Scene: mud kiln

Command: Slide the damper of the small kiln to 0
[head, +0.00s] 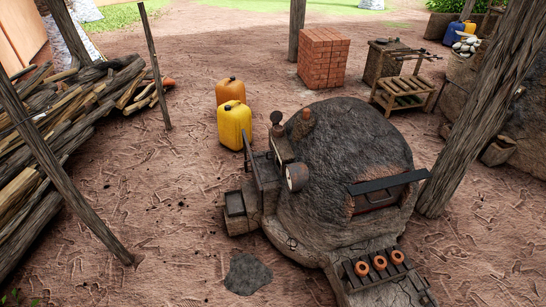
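The small kiln (345,150) is a dark mud dome in the middle of the head view. On its left side are a metal frame with upright posts (282,147), a round-topped knob or disc (276,117) and a round pale-faced dial (297,177). A dark flat bar (388,182) sticks out above the front opening (380,197). I cannot tell which part is the damper, nor read any scale or its setting. Neither of my grippers shows in this view.
Yellow and orange jerrycans (234,125) stand behind the kiln. A wooden post (470,110) rises at right. Stacked logs (75,110) lie left; bare ground lies between.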

